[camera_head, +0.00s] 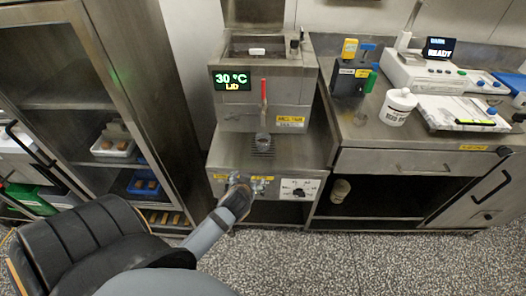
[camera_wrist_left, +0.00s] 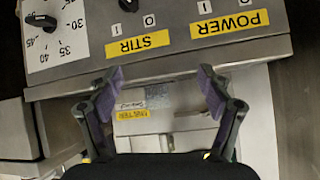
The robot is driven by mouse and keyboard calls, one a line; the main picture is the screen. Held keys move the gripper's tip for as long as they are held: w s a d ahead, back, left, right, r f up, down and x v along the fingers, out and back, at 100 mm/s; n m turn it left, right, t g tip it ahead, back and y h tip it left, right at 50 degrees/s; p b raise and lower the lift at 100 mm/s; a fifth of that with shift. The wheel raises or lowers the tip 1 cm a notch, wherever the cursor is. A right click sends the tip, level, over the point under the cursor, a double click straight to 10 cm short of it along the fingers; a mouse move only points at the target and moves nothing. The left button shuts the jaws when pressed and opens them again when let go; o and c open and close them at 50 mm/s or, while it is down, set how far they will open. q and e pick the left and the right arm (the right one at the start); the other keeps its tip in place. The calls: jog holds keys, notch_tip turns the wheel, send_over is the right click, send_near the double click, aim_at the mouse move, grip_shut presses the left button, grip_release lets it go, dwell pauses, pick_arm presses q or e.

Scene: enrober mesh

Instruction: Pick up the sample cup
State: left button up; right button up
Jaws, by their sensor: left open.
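A small grey cup (camera_head: 262,142) stands on the slotted grate under the red-handled tap of the steel machine (camera_head: 262,80). I take it to be the sample cup, but no label on it is readable. My left gripper (camera_head: 238,181) is at the machine's front panel, lower and to the left of the cup. In the left wrist view the gripper (camera_wrist_left: 160,82) has its two fingers apart with nothing between them. They are just below the panel edge with the STIR label (camera_wrist_left: 142,42) and POWER label (camera_wrist_left: 230,23). The cup does not show there. My right gripper is out of view.
The dial (camera_head: 299,190) sits right of the switches. A white lidded jar (camera_head: 397,107) stands on the right counter, near a black box (camera_head: 349,80) and a scale-like device. A beige cup (camera_head: 340,189) is on the shelf below. A steel rack (camera_head: 70,60) stands left.

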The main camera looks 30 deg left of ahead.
aim_at(261, 147)
pick_arm(q)
jog(key=w+r+t, duration=0.1)
jog(key=w, duration=0.1)
jog(key=w+a+r+t, duration=0.1)
jog(key=w+r+t, duration=0.1)
jog(key=w, duration=0.1)
jog(key=shift+w+a+r+n+t, duration=0.2)
jog(key=shift+w+r+n+t, duration=0.1)
jog(key=shift+w+r+t, duration=0.35)
jog(key=shift+w+t, duration=0.05)
jog(key=x, duration=1)
jog(key=shift+w+a, duration=0.1)
jog(key=shift+w, duration=0.15)
jog(key=shift+c, duration=0.9)
jog(key=c, duration=1.1)
